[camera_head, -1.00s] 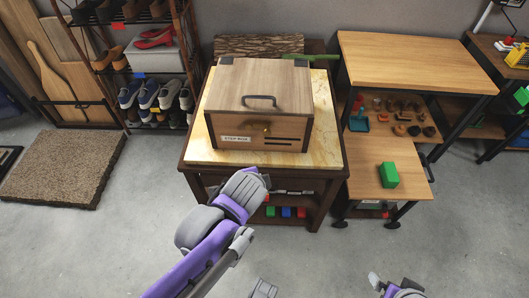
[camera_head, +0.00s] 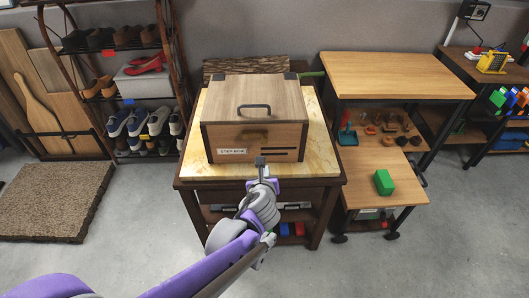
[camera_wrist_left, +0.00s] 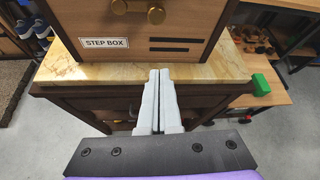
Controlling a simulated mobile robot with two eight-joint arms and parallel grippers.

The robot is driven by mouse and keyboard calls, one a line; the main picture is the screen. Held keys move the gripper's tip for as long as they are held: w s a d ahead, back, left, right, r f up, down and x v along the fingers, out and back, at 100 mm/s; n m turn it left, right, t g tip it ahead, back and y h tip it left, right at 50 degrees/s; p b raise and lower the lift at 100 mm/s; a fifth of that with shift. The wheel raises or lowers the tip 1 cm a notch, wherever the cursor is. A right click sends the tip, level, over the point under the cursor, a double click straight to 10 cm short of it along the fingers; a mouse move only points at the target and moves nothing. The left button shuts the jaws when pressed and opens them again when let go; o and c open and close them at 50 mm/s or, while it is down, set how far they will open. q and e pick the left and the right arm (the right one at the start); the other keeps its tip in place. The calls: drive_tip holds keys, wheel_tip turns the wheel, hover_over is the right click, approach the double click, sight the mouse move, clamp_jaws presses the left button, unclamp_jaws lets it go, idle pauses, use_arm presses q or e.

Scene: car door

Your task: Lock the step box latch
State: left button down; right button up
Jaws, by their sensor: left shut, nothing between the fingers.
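The wooden step box (camera_head: 280,134) stands on a marble-topped table (camera_head: 190,160), its lid down, with a dark handle (camera_head: 254,108) on top. Its label reads STEP BOX. The brass latch (camera_wrist_left: 138,8) on its front face shows at the top edge of the left wrist view, partly cut off; in the head view it is small and dim. My left gripper (camera_head: 261,161) is shut and empty in front of the box's lower front, below the latch. Its fingers (camera_wrist_left: 159,76) in the left wrist view are together and apart from the latch. My right gripper is not in view.
A wooden cart (camera_head: 400,75) to the right holds a green block (camera_head: 384,182) on its lower shelf. A shoe rack (camera_head: 125,100) and a brown mat (camera_head: 55,200) are at left. The floor around the table is clear.

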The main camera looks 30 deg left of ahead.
use_arm(q)
drive_tip(key=shift+w, duration=0.1)
drive_tip(key=b+x, duration=0.2)
drive_tip(key=x, duration=0.8)
drive_tip(key=r, duration=0.2)
drive_tip(key=a+r+p, duration=0.1)
drive_tip(key=r, duration=0.1)
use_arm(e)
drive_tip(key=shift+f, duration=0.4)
use_arm(q)
drive_tip(key=shift+d, duration=0.15)
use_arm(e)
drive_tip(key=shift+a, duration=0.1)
use_arm(q)
drive_tip(key=shift+r, duration=0.25)
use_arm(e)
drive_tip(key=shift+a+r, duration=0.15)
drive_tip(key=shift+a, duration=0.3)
